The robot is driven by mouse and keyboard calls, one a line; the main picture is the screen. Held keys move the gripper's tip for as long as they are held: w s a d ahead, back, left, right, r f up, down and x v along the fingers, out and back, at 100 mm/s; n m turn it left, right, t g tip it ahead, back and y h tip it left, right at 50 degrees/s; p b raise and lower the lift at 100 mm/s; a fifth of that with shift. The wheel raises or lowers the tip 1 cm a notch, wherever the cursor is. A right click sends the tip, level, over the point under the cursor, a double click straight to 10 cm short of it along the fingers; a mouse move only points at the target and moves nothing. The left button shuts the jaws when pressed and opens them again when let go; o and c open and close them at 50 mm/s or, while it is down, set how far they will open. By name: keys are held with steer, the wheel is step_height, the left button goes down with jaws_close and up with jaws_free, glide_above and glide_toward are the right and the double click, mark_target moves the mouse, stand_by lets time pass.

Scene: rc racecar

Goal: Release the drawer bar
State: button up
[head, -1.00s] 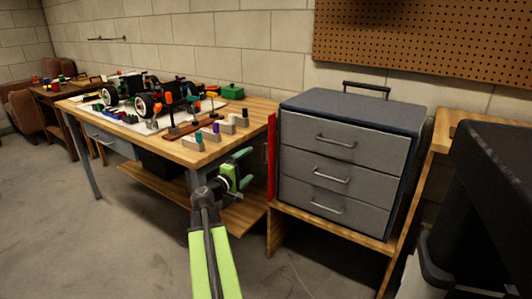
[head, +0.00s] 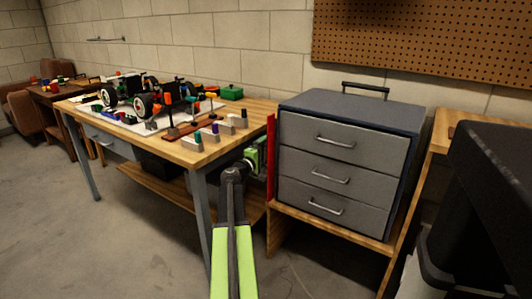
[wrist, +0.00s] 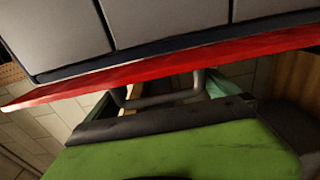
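The red drawer bar (head: 271,158) stands upright along the left edge of the grey drawer cabinet (head: 345,145). In the wrist view the bar (wrist: 180,67) runs across the picture in front of the drawer fronts. A grey U-shaped handle (wrist: 160,100) sticks out from it toward my gripper. My gripper (head: 256,157) is just left of the bar. In the wrist view its fingers are apart, one at each side of the handle; I cannot tell whether they touch it. The green gripper body hides the space below.
A wooden workbench (head: 180,155) with a racecar (head: 140,95) and small parts stands left of my gripper. The cabinet sits on a low wooden stand (head: 330,232). A black object (head: 490,190) fills the right edge. The floor at left is clear.

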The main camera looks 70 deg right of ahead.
steer(key=c, duration=1)
steer(key=m+g, duration=0.1)
steer(key=g, duration=0.1)
steer(key=m+g+y, duration=0.1)
steer(key=g, duration=0.1)
steer(key=shift+d+m, duration=0.3)
steer(key=shift+m, duration=0.1)
steer(key=o, duration=1.1)
steer(key=shift+s, duration=0.1)
steer(key=shift+c, duration=0.2)
